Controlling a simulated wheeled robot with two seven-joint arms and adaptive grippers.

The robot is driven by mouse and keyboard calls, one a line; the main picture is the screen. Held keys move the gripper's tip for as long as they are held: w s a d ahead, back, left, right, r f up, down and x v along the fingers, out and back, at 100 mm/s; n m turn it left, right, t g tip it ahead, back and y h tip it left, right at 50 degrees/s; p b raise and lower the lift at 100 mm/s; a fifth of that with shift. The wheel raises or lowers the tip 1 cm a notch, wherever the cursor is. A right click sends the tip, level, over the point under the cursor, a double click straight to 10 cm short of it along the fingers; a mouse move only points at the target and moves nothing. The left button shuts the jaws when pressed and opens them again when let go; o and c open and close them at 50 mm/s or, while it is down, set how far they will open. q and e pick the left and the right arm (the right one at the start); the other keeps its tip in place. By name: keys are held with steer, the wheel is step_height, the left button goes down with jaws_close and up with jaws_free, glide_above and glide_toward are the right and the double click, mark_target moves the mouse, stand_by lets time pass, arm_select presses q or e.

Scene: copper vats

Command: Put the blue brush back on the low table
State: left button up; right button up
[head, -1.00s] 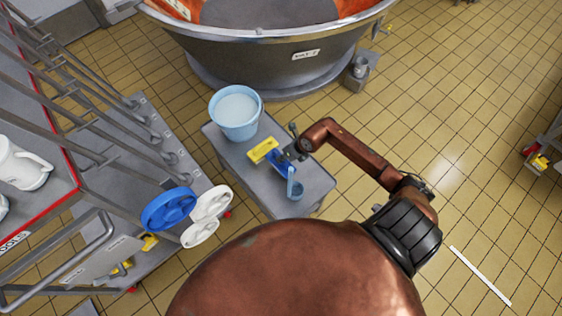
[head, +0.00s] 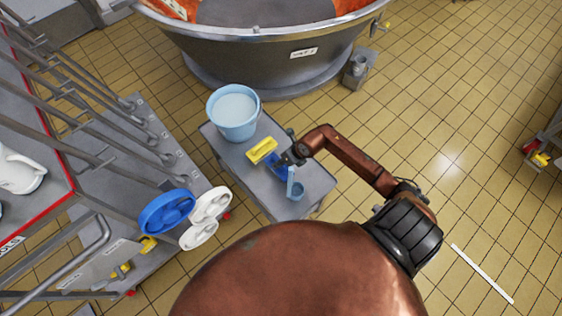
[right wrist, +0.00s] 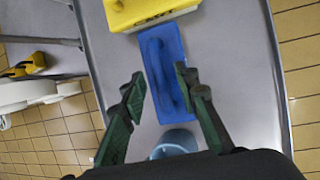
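The blue brush (head: 281,173) lies flat on the low grey table (head: 240,162), beside a yellow brush (head: 262,150). In the right wrist view, the blue brush (right wrist: 165,70) shows its raised handle upward, with the yellow brush (right wrist: 150,8) just beyond its far end. My right gripper (head: 287,160) is at the blue brush, partly covering it in the head view. In the right wrist view its two green-padded fingers (right wrist: 160,85) are spread apart with a gap on both sides of the handle, and nothing is gripped. My left gripper is not in view.
A light blue bucket (head: 234,120) of pale liquid stands at the table's far end. A small light blue dipper (head: 296,190) is at the near end, close to my right gripper. A copper vat (head: 270,55) is behind. A rack (head: 110,150) stands left.

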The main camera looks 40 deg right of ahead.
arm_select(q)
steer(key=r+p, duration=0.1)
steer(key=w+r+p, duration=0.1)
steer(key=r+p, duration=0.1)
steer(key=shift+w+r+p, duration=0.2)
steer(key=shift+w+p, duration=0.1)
arm_select(e)
steer(key=v, duration=1.2)
